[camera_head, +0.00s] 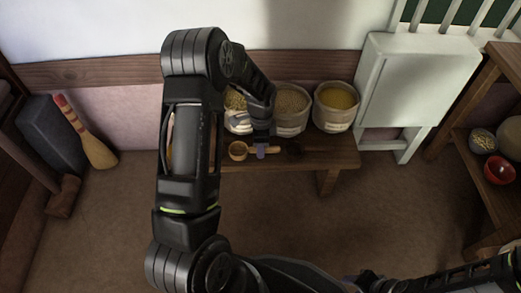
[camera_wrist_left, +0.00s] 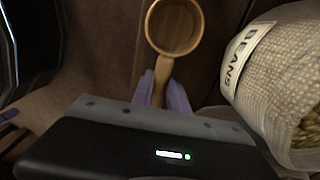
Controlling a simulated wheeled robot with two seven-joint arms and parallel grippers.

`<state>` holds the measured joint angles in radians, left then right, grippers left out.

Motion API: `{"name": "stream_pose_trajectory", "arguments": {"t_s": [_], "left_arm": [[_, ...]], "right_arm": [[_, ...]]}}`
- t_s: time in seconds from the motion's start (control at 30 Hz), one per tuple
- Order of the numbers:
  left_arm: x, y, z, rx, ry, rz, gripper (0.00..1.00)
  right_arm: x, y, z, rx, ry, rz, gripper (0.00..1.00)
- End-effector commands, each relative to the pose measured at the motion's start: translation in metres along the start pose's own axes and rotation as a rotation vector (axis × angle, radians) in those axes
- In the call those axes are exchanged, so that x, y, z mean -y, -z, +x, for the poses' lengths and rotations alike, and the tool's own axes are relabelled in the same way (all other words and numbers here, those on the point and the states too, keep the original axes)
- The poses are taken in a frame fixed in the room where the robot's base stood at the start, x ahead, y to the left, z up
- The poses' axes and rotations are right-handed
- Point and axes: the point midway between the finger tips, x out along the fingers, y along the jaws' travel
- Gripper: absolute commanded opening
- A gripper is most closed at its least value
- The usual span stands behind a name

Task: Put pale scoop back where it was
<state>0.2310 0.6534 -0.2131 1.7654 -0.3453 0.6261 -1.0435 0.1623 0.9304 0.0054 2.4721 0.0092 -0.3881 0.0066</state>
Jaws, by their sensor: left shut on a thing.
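The pale wooden scoop (camera_head: 238,151) is at the front of the low wooden bench (camera_head: 330,163), its round bowl to the left and handle to the right. My left gripper (camera_head: 262,151) is shut on its handle. In the left wrist view the scoop (camera_wrist_left: 174,28) shows its empty bowl beyond the purple fingertips, and the left gripper (camera_wrist_left: 162,90) has the handle between them. I cannot tell whether the scoop touches the bench. My right arm shows only in part at the lower right of the head view; I make out no right gripper there.
Open sacks stand along the bench: a middle grain sack (camera_head: 291,122), a yellow-filled sack (camera_head: 334,118), and one partly behind my left arm. A sack marked BEANS (camera_wrist_left: 243,62) is close right of the scoop. A white cabinet (camera_head: 415,80) and a shelf with a red bowl (camera_head: 499,170) stand right.

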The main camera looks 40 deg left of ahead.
Motion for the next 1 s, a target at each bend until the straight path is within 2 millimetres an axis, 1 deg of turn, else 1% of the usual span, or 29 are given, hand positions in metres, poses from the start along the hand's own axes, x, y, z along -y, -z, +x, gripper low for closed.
{"name": "stream_pose_trajectory", "arguments": {"t_s": [0.03,0.27,0.37,0.4,0.63,0.67,0.87,1.0], "left_arm": [[0.0003,0.0001,0.0026,0.0,0.001,0.0,0.0],[0.0002,0.0,0.0015,0.0,0.0,0.0,0.0],[0.0001,0.0,0.0047,0.0,0.0,0.0,0.0],[0.0,0.0,0.0051,0.0,0.0,0.0,0.2],[0.0,0.0,0.0042,0.0,0.0,0.0,0.39],[0.0,0.0,0.0041,0.0,0.0,0.0,0.41],[0.0,0.0,0.0041,0.0,0.0,0.0,0.41],[0.0002,0.0001,-0.0007,0.0,0.001,0.0,0.41]], "right_arm": [[-0.0004,0.0002,0.0014,-0.001,0.0,0.0,0.41],[0.0,0.0005,0.0004,-0.001,0.0,0.0,0.41],[-0.0006,0.0005,0.0025,-0.002,0.0,0.0,0.41],[-0.0007,0.0006,0.0026,-0.002,0.0,0.0,0.41],[-0.0005,0.0007,0.0019,-0.002,0.0,0.0,0.41],[-0.0005,0.0007,0.0019,-0.002,0.0,0.0,0.41],[-0.0004,0.0007,0.0019,-0.002,0.0,0.0,0.41],[0.0006,0.0006,-0.0012,-0.002,0.0,0.0,0.41]]}}
